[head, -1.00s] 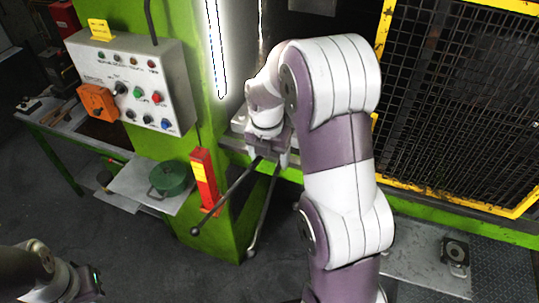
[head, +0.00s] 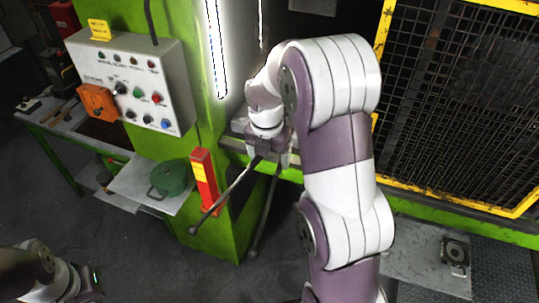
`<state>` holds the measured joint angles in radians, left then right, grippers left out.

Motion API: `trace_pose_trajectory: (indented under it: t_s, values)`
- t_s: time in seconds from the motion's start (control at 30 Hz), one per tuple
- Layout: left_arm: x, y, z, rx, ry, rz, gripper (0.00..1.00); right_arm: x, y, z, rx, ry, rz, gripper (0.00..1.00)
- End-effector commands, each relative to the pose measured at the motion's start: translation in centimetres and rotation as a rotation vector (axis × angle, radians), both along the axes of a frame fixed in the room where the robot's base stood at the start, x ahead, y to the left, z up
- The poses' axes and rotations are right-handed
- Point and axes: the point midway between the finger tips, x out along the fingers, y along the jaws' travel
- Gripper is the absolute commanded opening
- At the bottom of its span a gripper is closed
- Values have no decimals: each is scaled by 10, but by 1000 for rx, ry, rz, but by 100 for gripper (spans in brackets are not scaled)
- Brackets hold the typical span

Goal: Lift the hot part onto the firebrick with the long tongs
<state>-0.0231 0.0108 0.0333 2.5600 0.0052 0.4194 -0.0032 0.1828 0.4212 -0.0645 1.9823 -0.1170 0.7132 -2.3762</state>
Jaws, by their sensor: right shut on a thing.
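My right gripper (head: 270,150) is at the press opening, shut on the long tongs (head: 238,184). The two dark tong handles spread down and toward me, each with a rounded end, one lower left and one lower right. The jaw end of the tongs is hidden behind my right gripper and arm. I cannot see the hot part or the firebrick. My left gripper is not in view; only part of my left arm shows at the lower left.
A control panel (head: 139,80) with buttons and an orange box is on the green press frame (head: 174,20). A yellow-framed mesh guard (head: 450,100) closes the right side.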

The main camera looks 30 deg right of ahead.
Motion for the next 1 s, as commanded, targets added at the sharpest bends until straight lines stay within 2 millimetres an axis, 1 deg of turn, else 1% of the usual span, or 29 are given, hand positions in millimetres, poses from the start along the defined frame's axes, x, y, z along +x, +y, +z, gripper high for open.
trace_pose_trajectory:
  t_s: [0.07, 0.13, 0.4, 0.5, 0.63, 1.0]
  values:
    - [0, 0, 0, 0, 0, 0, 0, 3, -3, 1, -3, -7, -1, 66]
    - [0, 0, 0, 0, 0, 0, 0, 9, -10, 1, -6, -11, -2, 66]
    - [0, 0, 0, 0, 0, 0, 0, 44, -52, 1, -6, -10, -2, 66]
    - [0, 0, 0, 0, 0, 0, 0, 53, -61, 1, -7, -10, -2, 66]
    - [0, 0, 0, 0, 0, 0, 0, 57, -66, 2, -7, -11, 0, 66]
    - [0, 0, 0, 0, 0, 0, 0, 57, -66, 4, -6, -11, 0, 66]
